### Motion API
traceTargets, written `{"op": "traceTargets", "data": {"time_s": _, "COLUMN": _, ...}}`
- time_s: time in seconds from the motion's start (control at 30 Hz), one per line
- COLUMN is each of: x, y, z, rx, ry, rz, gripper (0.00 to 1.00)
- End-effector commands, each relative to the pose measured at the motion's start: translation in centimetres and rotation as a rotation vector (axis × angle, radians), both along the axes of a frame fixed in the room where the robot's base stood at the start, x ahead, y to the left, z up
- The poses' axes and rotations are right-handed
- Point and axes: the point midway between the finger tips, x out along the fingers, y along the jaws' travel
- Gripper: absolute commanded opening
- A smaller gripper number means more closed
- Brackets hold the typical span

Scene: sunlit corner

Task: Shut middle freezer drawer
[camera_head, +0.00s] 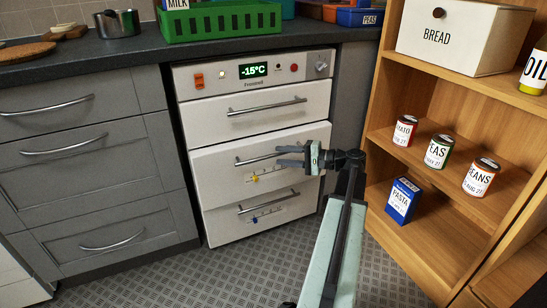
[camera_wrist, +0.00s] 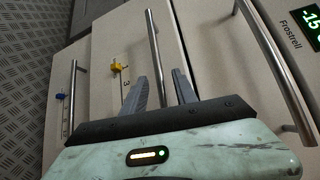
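The freezer (camera_head: 255,85) is a white unit with three drawers and a display reading -15°C. Its middle drawer (camera_head: 218,177) has a bar handle (camera_head: 251,160) and a yellow marker below it. The drawer seems to stand slightly proud of the others; how far is hard to tell. My gripper (camera_head: 281,156) is at the right end of that handle, fingers pointing at the drawer front. In the wrist view my gripper (camera_wrist: 157,80) has its fingers apart, with the middle handle (camera_wrist: 154,50) running between them in the picture. Contact cannot be told.
The top drawer (camera_head: 210,122) and bottom drawer (camera_head: 225,222) look shut. A wooden shelf (camera_head: 405,235) with cans, a pasta box (camera_head: 402,201) and a bread bin (camera_head: 465,35) stands close on the right. Grey cabinets (camera_head: 80,185) are on the left. The patterned floor in front is clear.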

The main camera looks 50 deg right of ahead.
Motion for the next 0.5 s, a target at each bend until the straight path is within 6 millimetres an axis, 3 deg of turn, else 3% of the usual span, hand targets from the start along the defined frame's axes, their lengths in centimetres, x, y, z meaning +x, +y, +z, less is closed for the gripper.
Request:
{"op": "traceTargets", "data": {"time_s": 0.2, "x": 2.9, "y": 1.3, "z": -0.5, "rx": -0.001, "ry": 0.0, "rz": 0.003, "gripper": 0.34}}
{"op": "traceTargets", "data": {"time_s": 0.5, "x": 3.4, "y": 1.6, "z": -0.5, "rx": 0.0, "ry": 0.002, "rz": 0.003, "gripper": 0.34}}
